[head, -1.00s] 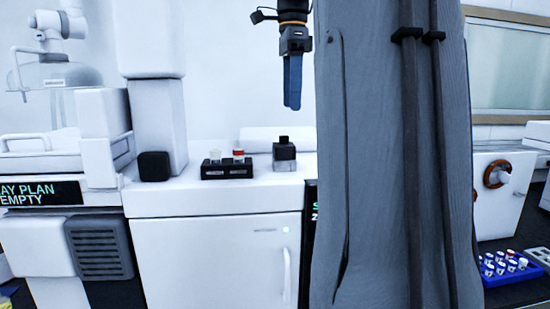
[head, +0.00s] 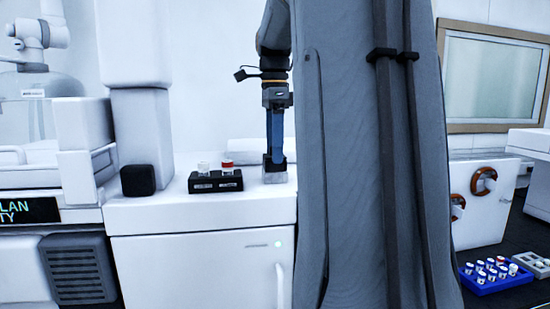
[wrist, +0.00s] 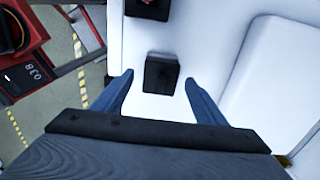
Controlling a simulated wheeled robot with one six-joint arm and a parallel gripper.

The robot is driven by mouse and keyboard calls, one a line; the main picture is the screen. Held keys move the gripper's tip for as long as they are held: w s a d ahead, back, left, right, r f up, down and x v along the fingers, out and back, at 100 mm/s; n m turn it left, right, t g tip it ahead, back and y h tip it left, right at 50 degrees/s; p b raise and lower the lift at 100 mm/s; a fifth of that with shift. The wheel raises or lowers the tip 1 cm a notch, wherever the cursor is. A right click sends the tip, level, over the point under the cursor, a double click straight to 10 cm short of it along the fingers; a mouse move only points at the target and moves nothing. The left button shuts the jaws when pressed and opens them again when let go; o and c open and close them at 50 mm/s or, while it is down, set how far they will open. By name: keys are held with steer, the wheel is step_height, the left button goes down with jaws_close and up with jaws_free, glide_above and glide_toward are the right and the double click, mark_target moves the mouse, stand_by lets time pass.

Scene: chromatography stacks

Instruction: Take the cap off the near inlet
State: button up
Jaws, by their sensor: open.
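Two round orange-rimmed fittings with pale centres show on a white unit at the right in the head view, an upper one (head: 484,181) and a lower one (head: 457,206) partly hidden by my column. They look like inlets; I cannot tell which is near or whether a cap is on either. My gripper (head: 275,158) points down, far left of them, at a small dark block-like bottle (head: 274,174) on the white cabinet. In the wrist view my gripper (wrist: 159,77) is open, with the dark bottle (wrist: 161,75) showing between its fingertips. Contact cannot be told.
A black holder (head: 215,184) with two small vials, one red-capped, stands left of the bottle on the white cabinet (head: 200,228). A black cube (head: 138,181) is further left. A blue rack (head: 497,283) with several vials is low at the right.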

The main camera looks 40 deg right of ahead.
steer(key=shift+f, duration=0.15)
steer(key=c, duration=1.1)
step_height(320, 180, up, 10)
steer(key=shift+r+b, duration=0.1)
steer(key=shift+b, duration=0.65)
steer(key=shift+r+p, duration=0.25)
steer(key=shift+p, duration=0.1)
steer(key=shift+r+p, duration=1.3)
steer(key=shift+p, duration=0.5)
steer(key=shift+r+p, duration=1.15)
steer(key=shift+p, duration=0.2)
